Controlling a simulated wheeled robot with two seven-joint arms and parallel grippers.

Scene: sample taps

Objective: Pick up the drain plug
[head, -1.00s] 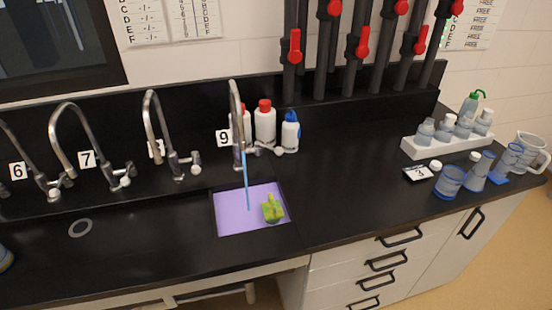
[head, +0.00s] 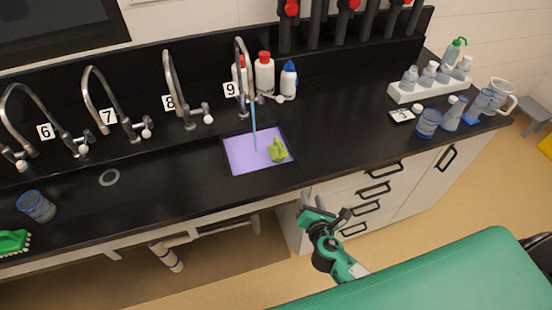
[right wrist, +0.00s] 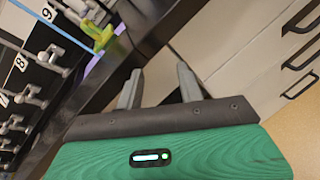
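No separate drain plug is clearly visible. A yellow-green object (head: 278,150) sits at the right side of the purple-filled sink basin (head: 245,157); I cannot tell whether it is the plug. A thin blue stream falls from tap 9 (head: 241,60) into the basin. My right gripper (head: 323,214) is in front of the counter, below and to the right of the basin, apart from it. In the right wrist view its fingers (right wrist: 158,84) are spread with nothing between them. The yellow-green object shows at upper left there (right wrist: 98,36). My left gripper is not in view.
Red- and blue-capped bottles (head: 264,72) stand behind the basin. A grey ring (head: 109,177) lies in the counter at left, near a blue-rimmed beaker (head: 37,206) and a green brush-like object (head: 14,242). A white bottle rack (head: 426,88) stands right. Drawer handles (head: 374,188) project below the counter.

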